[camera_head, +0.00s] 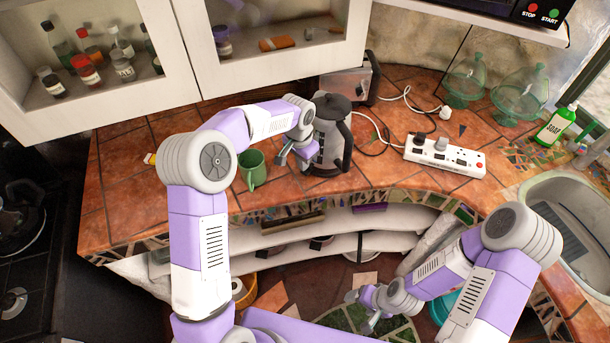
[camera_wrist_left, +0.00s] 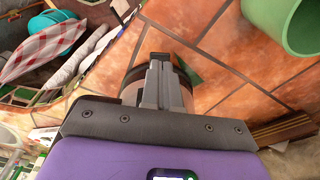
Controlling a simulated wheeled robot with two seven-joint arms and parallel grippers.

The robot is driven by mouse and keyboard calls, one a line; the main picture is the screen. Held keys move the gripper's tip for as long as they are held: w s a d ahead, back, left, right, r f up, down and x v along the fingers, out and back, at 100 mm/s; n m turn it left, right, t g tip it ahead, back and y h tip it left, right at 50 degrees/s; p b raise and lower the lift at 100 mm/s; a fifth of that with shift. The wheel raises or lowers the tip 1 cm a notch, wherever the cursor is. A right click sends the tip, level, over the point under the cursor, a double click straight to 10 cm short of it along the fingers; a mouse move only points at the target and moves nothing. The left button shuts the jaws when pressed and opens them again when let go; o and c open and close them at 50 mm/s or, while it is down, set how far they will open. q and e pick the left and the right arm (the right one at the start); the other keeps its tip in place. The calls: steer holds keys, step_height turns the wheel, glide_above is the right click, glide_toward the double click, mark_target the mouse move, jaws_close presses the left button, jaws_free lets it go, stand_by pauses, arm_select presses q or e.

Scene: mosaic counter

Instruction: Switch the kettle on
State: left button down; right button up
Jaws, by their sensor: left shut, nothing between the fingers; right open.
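The kettle (camera_head: 332,138), grey and black with a dark handle on its right, stands upright on the tiled counter. My left gripper (camera_head: 284,158) is at the kettle's lower left side, between it and a green mug. I cannot tell whether it touches the kettle. In the left wrist view its fingers (camera_wrist_left: 165,82) are together with nothing between them. They partly hide a rounded object behind them, perhaps the kettle. The kettle's switch cannot be made out. My right gripper (camera_head: 362,305) is open and empty, low in front of the counter.
The green mug (camera_head: 252,170) is close left of my left gripper and also shows in the left wrist view (camera_wrist_left: 288,22). A toaster (camera_head: 345,84) stands behind the kettle. A white power strip (camera_head: 445,156) with cables lies to the right. Cabinets (camera_head: 265,75) hang above the counter.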

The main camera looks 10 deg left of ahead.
mark_target(304, 173)
arm_select(q)
steer(key=shift+w+f+b, duration=0.1)
steer(key=shift+f+b, duration=0.3)
steer(key=shift+f, duration=0.6)
steer(key=shift+f+b, duration=0.6)
steer(key=shift+f, duration=0.3)
steer(key=shift+r, duration=0.1)
steer(key=shift+s+a+r, duration=0.25)
steer(key=shift+s+a, duration=0.15)
steer(key=shift+s, duration=0.3)
steer(key=shift+s+a+r, duration=0.25)
steer(key=shift+s+a, duration=0.1)
steer(key=shift+s, duration=0.35)
steer(key=shift+w, duration=0.1)
step_height(304, 173, up, 8)
steer(key=p, duration=0.1)
steer(key=shift+s+a+f, duration=0.15)
steer(key=shift+s+f, duration=0.1)
steer(key=shift+s, duration=0.05)
